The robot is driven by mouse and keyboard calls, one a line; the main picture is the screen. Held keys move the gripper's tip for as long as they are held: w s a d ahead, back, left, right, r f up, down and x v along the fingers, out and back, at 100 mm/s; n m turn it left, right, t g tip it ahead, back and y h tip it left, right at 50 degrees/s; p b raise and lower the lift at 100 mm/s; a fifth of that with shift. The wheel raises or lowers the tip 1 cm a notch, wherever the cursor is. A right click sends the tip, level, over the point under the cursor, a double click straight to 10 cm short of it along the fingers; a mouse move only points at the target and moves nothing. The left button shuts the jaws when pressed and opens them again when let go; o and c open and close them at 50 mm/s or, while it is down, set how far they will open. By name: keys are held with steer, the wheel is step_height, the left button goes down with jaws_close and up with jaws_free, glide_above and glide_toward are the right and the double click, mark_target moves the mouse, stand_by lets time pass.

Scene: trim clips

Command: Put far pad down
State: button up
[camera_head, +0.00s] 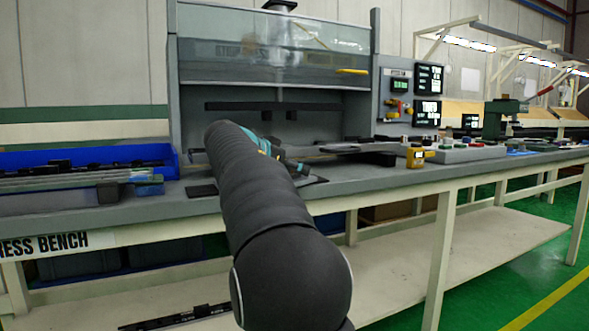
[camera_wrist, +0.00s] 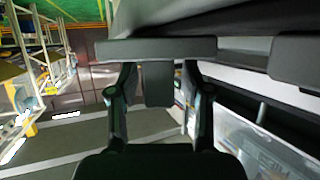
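My gripper (camera_wrist: 157,66) shows in the wrist view with its two dark fingers spread to either side of a dark grey block (camera_wrist: 157,84). The block joins a flat grey bar (camera_wrist: 155,48) that crosses at the fingertips; this looks like a pad with its grip. The fingers slant inward near the block, but whether they touch it is unclear. A second, similar grey piece (camera_wrist: 298,58) lies to the right. In the head view my own arm reaches over the bench and hides most of the gripper. I cannot tell which piece is the far pad.
The grey bench (camera_head: 400,178) carries a hooded station (camera_head: 270,90) with a clear screen. A blue bin (camera_head: 90,158) stands at left. A yellow device (camera_head: 415,157) and small coloured parts lie to the right. A flat plate (camera_head: 340,148) lies right of my arm.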

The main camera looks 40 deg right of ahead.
steer(key=shift+r, duration=0.1)
steer(key=shift+a+r, duration=0.15)
steer(key=v, duration=1.1)
steer(key=shift+a, duration=0.35)
steer(key=shift+s, duration=0.1)
steer(key=s+a+f+n+t+y, duration=0.1)
steer(key=s+a+f+n+y, duration=0.3)
steer(key=s+a+f, duration=0.4)
steer(key=s+a+f+n+t+y, duration=0.1)
steer(key=s+a+f+n+y, duration=0.4)
steer(key=f, duration=0.9)
steer(key=s+a+f+n+t+y, duration=0.1)
steer(key=s+a+f+n+y, duration=0.3)
steer(key=s+a+f+n, duration=0.3)
steer(key=s+a+f, duration=0.4)
steer(key=s+f, duration=0.1)
steer(key=s, duration=0.1)
steer(key=shift+s+a+t, duration=0.2)
steer(key=shift+s+t, duration=0.05)
steer(key=shift+t, duration=0.15)
